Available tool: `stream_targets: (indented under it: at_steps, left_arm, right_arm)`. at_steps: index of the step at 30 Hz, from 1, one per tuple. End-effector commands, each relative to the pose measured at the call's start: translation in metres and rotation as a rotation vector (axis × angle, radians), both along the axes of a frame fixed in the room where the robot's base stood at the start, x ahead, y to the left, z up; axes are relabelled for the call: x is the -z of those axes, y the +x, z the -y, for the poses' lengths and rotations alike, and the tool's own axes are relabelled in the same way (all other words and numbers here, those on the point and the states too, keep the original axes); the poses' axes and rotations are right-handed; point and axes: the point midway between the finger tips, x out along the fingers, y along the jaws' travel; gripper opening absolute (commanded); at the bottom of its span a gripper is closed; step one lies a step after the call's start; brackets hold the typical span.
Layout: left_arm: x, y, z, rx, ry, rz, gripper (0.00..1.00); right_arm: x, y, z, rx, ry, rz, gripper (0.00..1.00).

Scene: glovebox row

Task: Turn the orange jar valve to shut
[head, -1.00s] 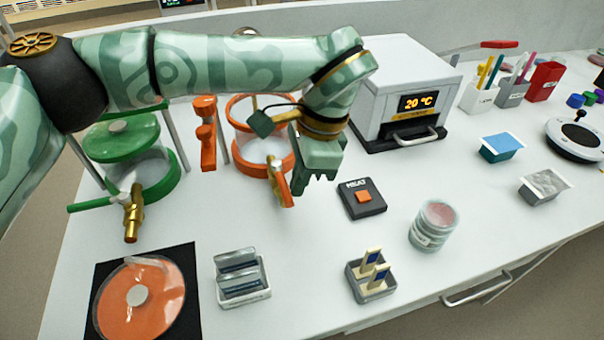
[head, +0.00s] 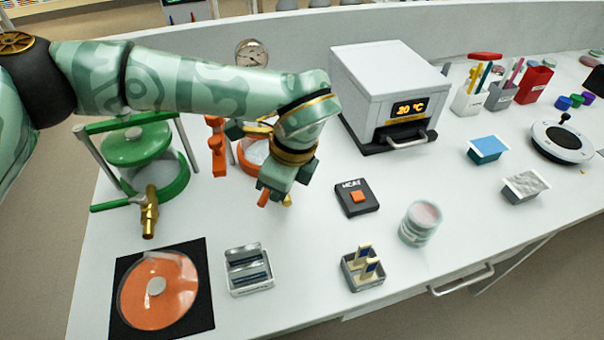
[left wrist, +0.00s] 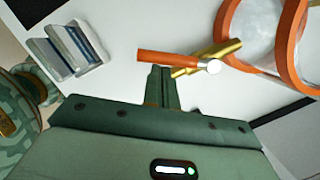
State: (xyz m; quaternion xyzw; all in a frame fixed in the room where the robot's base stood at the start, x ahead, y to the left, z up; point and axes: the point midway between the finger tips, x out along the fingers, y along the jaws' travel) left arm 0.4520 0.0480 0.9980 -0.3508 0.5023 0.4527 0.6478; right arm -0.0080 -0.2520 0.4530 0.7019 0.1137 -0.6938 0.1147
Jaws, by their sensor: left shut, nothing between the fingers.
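The orange jar (head: 243,160) stands behind my left gripper, which hides much of it in the head view. Its brass valve (left wrist: 228,50) sticks out from the orange ring in the left wrist view. The valve's orange handle (left wrist: 165,57) lies at a slant across the brass body, its free end to the left; the end also shows below the gripper in the head view (head: 263,198). My left gripper (head: 274,190) is shut and empty. Its fingertips (left wrist: 160,70) are right beside the handle; I cannot tell whether they touch. My right gripper is out of view.
The green jar (head: 158,180) with its brass valve stands to the left. An orange lid (head: 180,300) lies on a black mat. A slide rack (head: 248,285), a heat switch (head: 357,205) and an oven (head: 370,80) are nearby.

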Motion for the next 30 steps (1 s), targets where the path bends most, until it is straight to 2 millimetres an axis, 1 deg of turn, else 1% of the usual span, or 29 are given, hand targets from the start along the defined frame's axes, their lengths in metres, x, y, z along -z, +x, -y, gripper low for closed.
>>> stream_targets:
  at_steps: [1,3,11,18,30]
  left_arm:
    - [-0.002,-0.001,-0.004,0.039,0.001,0.001,0.00]
    - [-0.002,0.000,-0.008,0.098,0.002,0.001,0.00]
    - [0.000,0.001,-0.019,0.276,0.000,0.000,0.00]
    - [0.001,0.003,-0.025,0.270,0.000,0.000,0.00]
    - [0.001,0.003,-0.027,0.269,0.000,0.000,0.00]
  right_arm:
    - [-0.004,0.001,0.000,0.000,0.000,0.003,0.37]
    - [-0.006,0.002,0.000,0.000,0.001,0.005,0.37]
    - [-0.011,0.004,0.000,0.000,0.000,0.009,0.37]
    - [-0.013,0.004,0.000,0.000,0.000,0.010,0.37]
    - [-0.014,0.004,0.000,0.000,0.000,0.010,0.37]
